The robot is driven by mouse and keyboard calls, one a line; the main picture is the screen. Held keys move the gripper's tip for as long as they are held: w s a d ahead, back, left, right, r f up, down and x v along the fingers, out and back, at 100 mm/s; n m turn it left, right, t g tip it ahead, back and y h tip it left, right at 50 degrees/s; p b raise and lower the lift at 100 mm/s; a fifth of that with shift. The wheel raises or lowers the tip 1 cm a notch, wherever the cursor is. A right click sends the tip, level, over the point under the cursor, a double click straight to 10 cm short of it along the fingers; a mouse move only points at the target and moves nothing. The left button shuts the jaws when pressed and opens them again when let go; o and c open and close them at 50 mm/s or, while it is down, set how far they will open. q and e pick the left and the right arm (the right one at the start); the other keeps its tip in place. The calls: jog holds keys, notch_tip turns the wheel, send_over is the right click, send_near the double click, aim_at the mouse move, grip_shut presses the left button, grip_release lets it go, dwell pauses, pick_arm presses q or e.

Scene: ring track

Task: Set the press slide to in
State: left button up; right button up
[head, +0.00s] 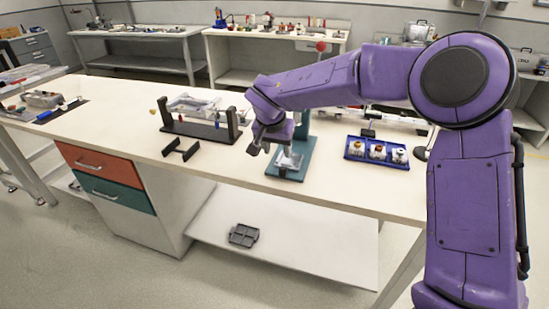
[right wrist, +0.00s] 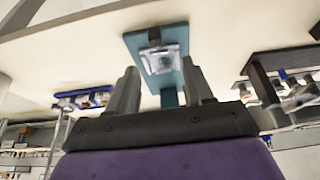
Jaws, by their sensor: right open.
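The press has a teal base (head: 278,171) and stands on the white bench, with a red ball knob (head: 320,46) showing above my arm. A silver-grey slide plate (head: 290,159) lies on the front of the base. My arm hides much of the press column. My right gripper (head: 267,148) is open and empty, just left of the slide and above the bench. In the right wrist view the slide (right wrist: 161,59) shows between and beyond the two fingers (right wrist: 161,82), apart from them. I cannot tell how far in the slide sits. My left gripper is not in view.
A black stand with a clear part (head: 200,128) is left of the press, with a small black bracket (head: 181,149) before it. A blue tray (head: 357,149) with several small parts is to the right. The bench front (head: 220,168) between is clear.

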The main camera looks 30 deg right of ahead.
aim_at(283, 168)
jog(key=x, duration=1)
jog(key=shift+s+d, duration=0.2)
jog(key=shift+s, duration=0.15)
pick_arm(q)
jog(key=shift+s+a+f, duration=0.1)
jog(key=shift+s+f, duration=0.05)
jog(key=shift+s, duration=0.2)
